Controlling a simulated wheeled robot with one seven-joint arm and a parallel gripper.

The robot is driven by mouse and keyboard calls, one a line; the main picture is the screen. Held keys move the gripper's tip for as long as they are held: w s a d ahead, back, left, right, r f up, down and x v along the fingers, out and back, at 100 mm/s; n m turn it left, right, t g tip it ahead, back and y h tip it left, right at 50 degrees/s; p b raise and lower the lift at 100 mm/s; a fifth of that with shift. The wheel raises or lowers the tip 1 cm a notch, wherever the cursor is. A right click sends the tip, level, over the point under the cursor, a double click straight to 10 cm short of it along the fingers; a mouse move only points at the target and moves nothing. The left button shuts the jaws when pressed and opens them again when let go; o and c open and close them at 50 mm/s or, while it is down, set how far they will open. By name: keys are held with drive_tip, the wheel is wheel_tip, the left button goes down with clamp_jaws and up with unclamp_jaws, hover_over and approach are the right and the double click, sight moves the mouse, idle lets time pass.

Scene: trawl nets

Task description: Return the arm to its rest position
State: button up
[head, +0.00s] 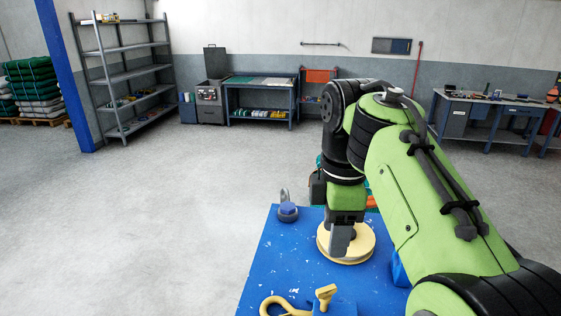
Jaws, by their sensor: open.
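My arm (405,175) is green and black. It reaches in from the lower right, bends at the top and points down over a blue table. My gripper (341,250) hangs at its end, above or at a pale yellow round disc (358,250) on the table. The gripper covers part of the disc, and I cannot tell whether the two touch. The fingers are small in this view, and nothing shows held between them.
The blue table (262,275) holds a grey shackle-like piece with a blue part (288,210) and a yellow hook (283,306). A yellow piece (325,294) stands at the front. Shelving (125,75) and workbenches (262,98) line the back. The floor at left is clear.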

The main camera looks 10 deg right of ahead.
drive_tip(key=s+f+m+t+b, duration=0.5)
drive_tip(key=s+f+m+b, duration=0.1)
drive_tip(key=s+f+m, duration=1)
wheel_tip(320, 180, down, 3)
drive_tip(key=shift+d+f+b, duration=0.15)
drive_tip(key=shift+b, duration=0.2)
drive_tip(key=shift+s, duration=0.1)
